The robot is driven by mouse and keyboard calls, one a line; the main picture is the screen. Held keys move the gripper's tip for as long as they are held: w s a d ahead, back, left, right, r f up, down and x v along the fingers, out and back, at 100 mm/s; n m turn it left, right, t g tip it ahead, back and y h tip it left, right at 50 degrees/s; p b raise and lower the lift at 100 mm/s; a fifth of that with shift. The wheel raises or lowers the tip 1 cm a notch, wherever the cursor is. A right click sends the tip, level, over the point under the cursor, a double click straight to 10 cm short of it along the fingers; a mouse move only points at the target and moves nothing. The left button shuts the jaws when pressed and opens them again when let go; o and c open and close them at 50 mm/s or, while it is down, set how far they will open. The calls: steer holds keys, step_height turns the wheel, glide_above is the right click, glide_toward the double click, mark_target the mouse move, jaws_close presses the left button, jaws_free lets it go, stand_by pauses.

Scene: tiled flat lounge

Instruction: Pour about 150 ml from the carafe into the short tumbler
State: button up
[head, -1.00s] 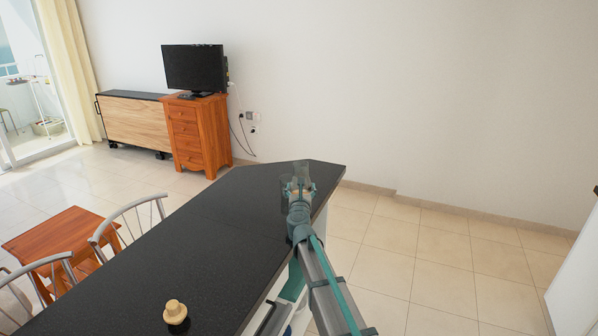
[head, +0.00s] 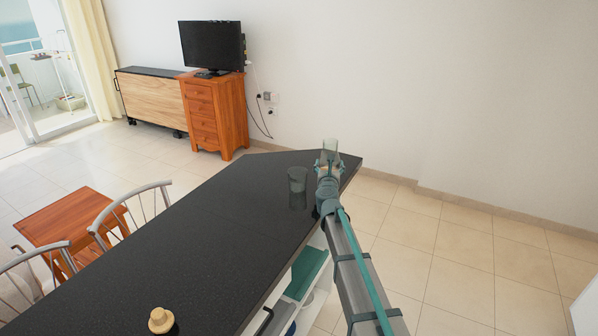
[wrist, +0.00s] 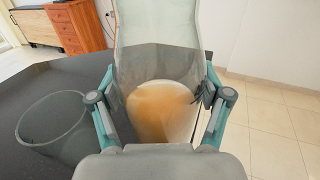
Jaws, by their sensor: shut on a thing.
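My gripper (head: 328,165) is shut on the clear glass carafe (head: 330,147) above the far right end of the dark counter. In the wrist view the carafe (wrist: 157,30) stands between the two fingers of my gripper (wrist: 159,75) and looks roughly upright. Amber-brown liquid (wrist: 160,108) shows in its lower part. The short tumbler (head: 297,180), of greyish clear glass, stands upright on the counter just left of my gripper. It also shows at the lower left of the wrist view (wrist: 48,128), apart from the carafe. I see no liquid in it.
The black counter (head: 215,230) is mostly clear. A pale wooden knob-like piece (head: 160,320) lies at its near end. Metal-backed chairs (head: 130,215) and a small wooden table (head: 75,230) stand to the left. Open shelves (head: 305,272) show under the counter's right side.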

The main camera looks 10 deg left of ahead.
steer(key=shift+r+n, duration=0.15)
steer(key=shift+n, duration=0.15)
steer(key=shift+a+r+n, duration=0.1)
steer(key=shift+r+n, duration=0.05)
steer(key=shift+n, duration=0.65)
steer(key=shift+r+n, duration=0.1)
steer(key=shift+n, duration=0.7)
steer(key=shift+s+a+f+n+t+y, duration=0.1)
steer(key=shift+a+n+t+y, duration=0.1)
steer(key=shift+n, duration=0.7)
steer(key=shift+a+f+n+t+y, duration=0.1)
steer(key=shift+a+n+t+y, duration=0.1)
steer(key=shift+n, duration=0.7)
steer(key=shift+d+f+n, duration=0.15)
steer(key=shift+f+n, duration=0.15)
steer(key=shift+n, duration=0.7)
steer(key=shift+d+f+n+b, duration=0.1)
steer(key=shift+d+n+b, duration=0.05)
steer(key=shift+n+b, duration=0.25)
steer(key=shift+d+f+n+t+y+b, duration=0.2)
steer(key=shift+f+n+b, duration=0.15)
steer(key=shift+n, duration=0.4)
steer(key=shift+d+f+n+t+y+b, duration=0.2)
steer(key=shift+n+b, duration=0.25)
steer(key=shift+n, duration=0.3)
steer(key=shift+r+n+p, duration=0.3)
steer(key=shift+r+n, duration=0.05)
steer(key=shift+n, duration=0.65)
